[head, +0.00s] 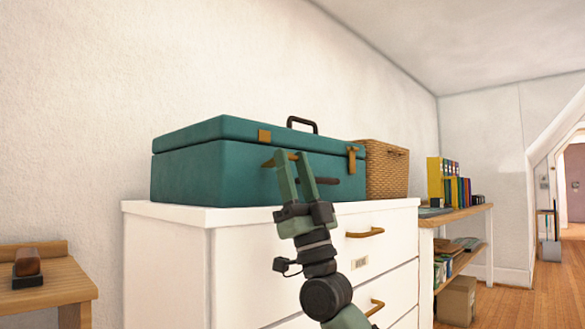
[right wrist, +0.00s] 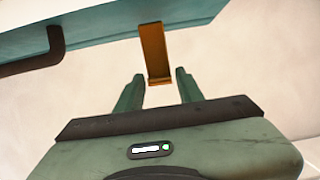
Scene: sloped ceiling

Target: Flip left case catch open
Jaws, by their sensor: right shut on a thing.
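The teal case (head: 215,170) lies with its lid down on the white dresser. My right gripper (head: 287,158) is at its front and is shut on the left case catch. That brass catch sticks out from the case front between my fingertips; in the right wrist view the left case catch (right wrist: 154,50) runs from the case to its wider end between the fingers. A brass plate (head: 264,136) sits on the lid edge above it. The right case catch (head: 352,159) hangs against the front near the right corner. My left gripper is not in view.
A wicker basket (head: 385,170) stands close on the right. The white dresser (head: 165,263) has several drawers.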

